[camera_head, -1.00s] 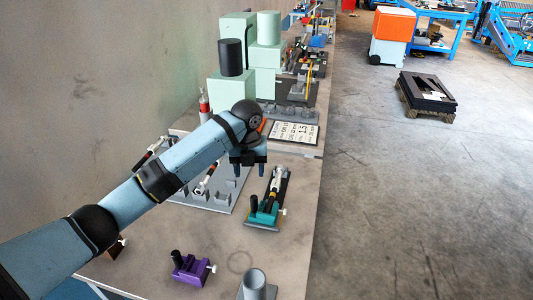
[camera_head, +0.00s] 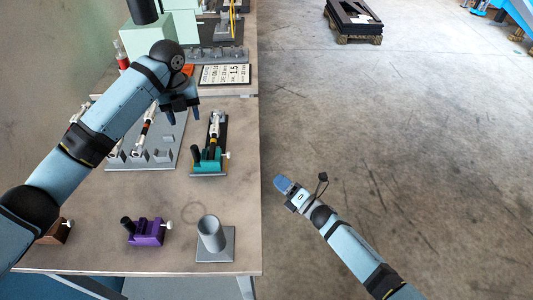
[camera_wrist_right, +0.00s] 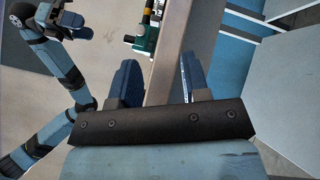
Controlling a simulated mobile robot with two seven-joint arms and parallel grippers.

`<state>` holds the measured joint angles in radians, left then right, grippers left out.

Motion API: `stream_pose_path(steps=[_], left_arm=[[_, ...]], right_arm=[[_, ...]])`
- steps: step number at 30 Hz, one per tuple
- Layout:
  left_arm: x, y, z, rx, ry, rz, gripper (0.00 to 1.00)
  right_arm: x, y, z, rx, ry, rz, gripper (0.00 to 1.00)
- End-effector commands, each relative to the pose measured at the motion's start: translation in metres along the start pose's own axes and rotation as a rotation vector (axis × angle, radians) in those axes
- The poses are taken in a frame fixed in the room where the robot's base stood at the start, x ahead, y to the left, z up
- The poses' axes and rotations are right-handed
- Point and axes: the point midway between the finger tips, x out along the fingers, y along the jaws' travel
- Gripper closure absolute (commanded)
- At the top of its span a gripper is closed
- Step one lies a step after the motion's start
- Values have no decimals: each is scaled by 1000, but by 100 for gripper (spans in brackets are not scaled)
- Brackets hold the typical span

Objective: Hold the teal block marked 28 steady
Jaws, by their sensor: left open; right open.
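The teal block (camera_head: 206,161) sits on a grey plate near the right edge of the table, with a white knob at its right side and a black-and-white tool standing out behind it. Its number is too small to read. It also shows at the top of the right wrist view (camera_wrist_right: 140,43). My left gripper (camera_head: 184,118) is open and empty, above the table, behind and left of the block. My right gripper (camera_head: 283,184) is open and empty, beyond the table's right edge, apart from the block. Its two blue fingers (camera_wrist_right: 158,78) show in the right wrist view.
A purple block (camera_head: 147,232) and a grey cylinder on a plate (camera_head: 211,236) stand near the front. A brown block (camera_head: 55,233) is front left. A grey rack (camera_head: 160,150) lies left of the teal block. A sign (camera_head: 226,74) stands behind.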

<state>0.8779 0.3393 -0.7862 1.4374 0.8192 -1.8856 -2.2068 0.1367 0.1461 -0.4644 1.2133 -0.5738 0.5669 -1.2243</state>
Motion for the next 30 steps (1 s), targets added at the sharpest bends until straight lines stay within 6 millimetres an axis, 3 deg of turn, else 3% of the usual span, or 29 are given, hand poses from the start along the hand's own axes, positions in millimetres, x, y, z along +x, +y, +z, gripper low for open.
stream_pose_path(steps=[1, 6, 13, 18, 23, 30], left_arm=[[0, 0, 0, 0, 0, 0, 46], [0, 0, 0, 0, 0, 0, 46], [0, 0, 0, 0, 0, 0, 46], [0, 0, 0, 0, 0, 0, 46], [9, 0, 0, -1, 2, 0, 46], [50, 0, -1, -1, 4, 1, 46]], right_arm=[[16, 0, 10, -129, 52, 41, 57], [53, 3, 28, -571, 235, 211, 57], [84, 20, 37, -1018, 435, 488, 57], [90, 27, 39, -1161, 504, 610, 57], [90, 28, 38, -1190, 518, 638, 57], [90, 28, 39, -1189, 516, 637, 57]])
